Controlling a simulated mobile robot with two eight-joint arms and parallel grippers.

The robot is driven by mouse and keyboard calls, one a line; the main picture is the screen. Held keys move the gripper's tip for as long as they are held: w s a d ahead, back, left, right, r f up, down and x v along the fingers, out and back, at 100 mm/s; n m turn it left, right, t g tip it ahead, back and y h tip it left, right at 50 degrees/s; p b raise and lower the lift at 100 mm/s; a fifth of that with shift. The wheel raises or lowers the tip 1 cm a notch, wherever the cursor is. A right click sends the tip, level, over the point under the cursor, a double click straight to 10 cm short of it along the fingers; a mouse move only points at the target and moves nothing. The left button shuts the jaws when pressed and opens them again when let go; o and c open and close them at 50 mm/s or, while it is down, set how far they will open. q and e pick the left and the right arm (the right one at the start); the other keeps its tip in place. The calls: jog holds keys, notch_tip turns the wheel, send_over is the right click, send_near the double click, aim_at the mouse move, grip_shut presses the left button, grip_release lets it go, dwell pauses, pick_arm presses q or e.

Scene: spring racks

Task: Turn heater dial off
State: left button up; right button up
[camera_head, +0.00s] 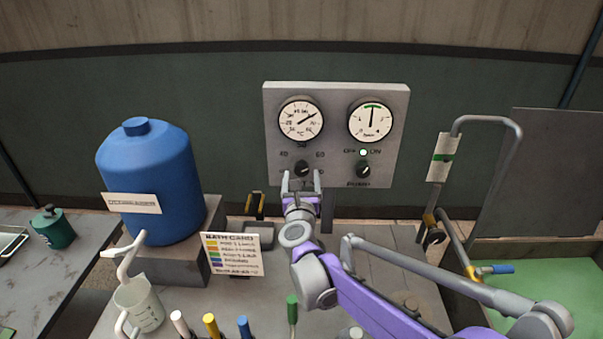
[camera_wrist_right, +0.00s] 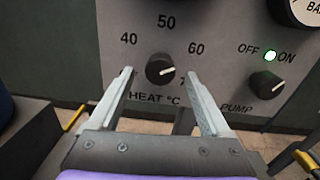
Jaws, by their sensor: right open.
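The heater dial (camera_head: 303,169) is a black knob with a white pointer mark, low on the left of the grey control panel (camera_head: 337,95). It also shows in the right wrist view (camera_wrist_right: 160,69), above the words HEAT °C, with 40, 50 and 60 around it. Its white mark points to the upper right, toward 60. My right gripper (camera_head: 302,178) is open just in front of the dial. In the wrist view its two fingers (camera_wrist_right: 157,80) stand to the left and right below the dial, apart from it. My left gripper is not in view.
The pump knob (camera_head: 363,171) sits right of the dial, under a lit lamp (camera_head: 363,152). Two gauges are above. A blue tank (camera_head: 150,175) and bath card (camera_head: 233,255) stand left. A bent pipe (camera_head: 500,125) and green basin (camera_head: 570,305) are right.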

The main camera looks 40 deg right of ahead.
jog(key=shift+x, duration=0.95)
jog(key=shift+c, duration=0.2)
grip_shut()
